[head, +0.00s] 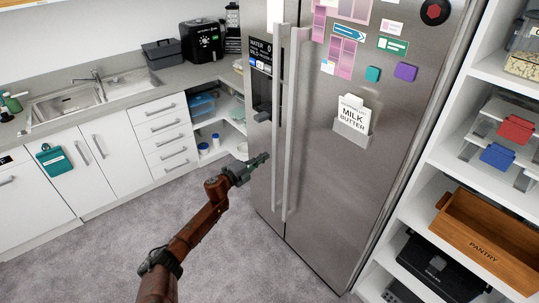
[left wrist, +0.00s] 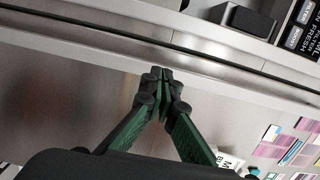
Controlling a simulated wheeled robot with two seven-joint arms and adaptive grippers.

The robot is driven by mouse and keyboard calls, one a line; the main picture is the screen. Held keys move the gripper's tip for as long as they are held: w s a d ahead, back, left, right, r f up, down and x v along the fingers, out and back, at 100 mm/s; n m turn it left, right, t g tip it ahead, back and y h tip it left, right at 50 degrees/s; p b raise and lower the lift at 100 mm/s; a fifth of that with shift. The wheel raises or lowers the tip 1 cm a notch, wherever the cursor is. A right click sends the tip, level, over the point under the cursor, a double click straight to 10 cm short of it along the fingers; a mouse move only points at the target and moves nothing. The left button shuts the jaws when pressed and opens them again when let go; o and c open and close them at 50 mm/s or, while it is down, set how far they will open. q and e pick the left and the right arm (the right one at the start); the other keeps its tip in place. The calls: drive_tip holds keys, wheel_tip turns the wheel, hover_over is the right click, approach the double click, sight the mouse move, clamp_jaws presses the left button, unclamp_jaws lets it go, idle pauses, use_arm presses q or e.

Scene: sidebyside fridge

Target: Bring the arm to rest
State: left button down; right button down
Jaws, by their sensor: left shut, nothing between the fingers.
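My left gripper (head: 262,158) is shut and empty. In the head view its arm comes up from the bottom left and the fingertips point right, toward the fridge handles (head: 280,130). The gripper appears in front of the steel fridge (head: 325,195); I cannot tell the exact gap. In the left wrist view the green-sided fingers (left wrist: 162,78) meet at their tips, with the fridge front behind them. Both fridge doors look shut. My right gripper is in neither view.
White shelves (head: 455,165) with a wooden pantry box (head: 490,240) stand at the right. A counter with a sink (head: 85,100) and black appliance (head: 200,40) runs along the left, with an open corner shelf (head: 230,145) below. Grey carpet (head: 110,255) is clear at the lower left.

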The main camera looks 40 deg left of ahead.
use_arm(q)
drive_tip(key=shift+s+a, duration=0.15)
drive_tip(key=shift+s, duration=1.05)
drive_tip(key=shift+s+a, duration=0.1)
drive_tip(key=shift+s, duration=1.1)
